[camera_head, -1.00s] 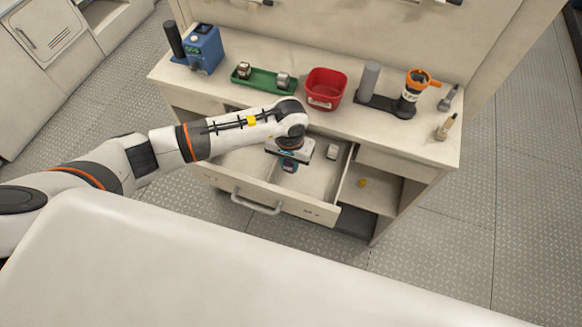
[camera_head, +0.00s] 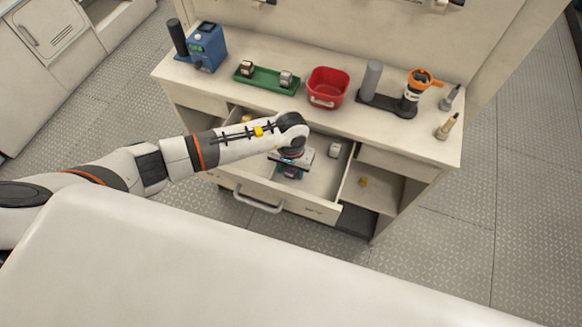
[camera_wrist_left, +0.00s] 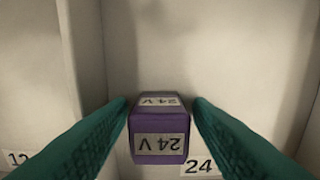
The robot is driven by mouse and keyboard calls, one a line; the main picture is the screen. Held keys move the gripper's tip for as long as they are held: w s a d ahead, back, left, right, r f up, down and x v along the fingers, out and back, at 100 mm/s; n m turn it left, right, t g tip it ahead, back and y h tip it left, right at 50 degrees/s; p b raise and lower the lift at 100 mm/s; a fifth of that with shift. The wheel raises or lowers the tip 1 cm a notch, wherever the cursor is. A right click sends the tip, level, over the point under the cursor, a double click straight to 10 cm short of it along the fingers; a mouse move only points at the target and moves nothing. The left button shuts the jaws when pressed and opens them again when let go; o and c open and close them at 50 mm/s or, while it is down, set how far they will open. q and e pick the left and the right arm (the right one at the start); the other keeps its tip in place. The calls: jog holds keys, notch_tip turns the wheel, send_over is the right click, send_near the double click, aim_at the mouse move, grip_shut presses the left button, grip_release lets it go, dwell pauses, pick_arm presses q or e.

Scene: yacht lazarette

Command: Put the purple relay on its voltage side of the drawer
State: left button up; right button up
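The purple relay (camera_wrist_left: 160,128) has "24 V" labels and sits between the green fingertips of my left gripper (camera_wrist_left: 160,108), which looks shut on its sides. In the head view my left gripper (camera_head: 291,172) is down inside the open drawer (camera_head: 262,188). The left wrist view shows the relay in the compartment with a "24" label (camera_wrist_left: 200,166), partly hidden by a finger. A divider (camera_wrist_left: 88,50) separates it from the compartment with a "12" label (camera_wrist_left: 18,158). I cannot tell whether the relay touches the drawer floor. My right gripper is not in view.
A whitish relay (camera_head: 335,148) lies at the drawer's back right. An orange-yellow item shows at the drawer's back left (camera_head: 246,118). On the worktop stand a green tray (camera_head: 266,80) with two relays, a red bin (camera_head: 327,90) and a blue device (camera_head: 208,46).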

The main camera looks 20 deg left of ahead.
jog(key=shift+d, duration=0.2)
pick_arm(q)
jog(key=shift+r+p, duration=0.3)
jog(key=shift+p, duration=0.05)
jog(key=shift+w+r+b, duration=0.1)
jog(key=shift+r+b, duration=0.25)
notch_tip(320, 180, up, 10)
jog(key=shift+f+b, duration=0.15)
jog(key=shift+b, duration=1.1)
jog(key=shift+r, duration=0.7)
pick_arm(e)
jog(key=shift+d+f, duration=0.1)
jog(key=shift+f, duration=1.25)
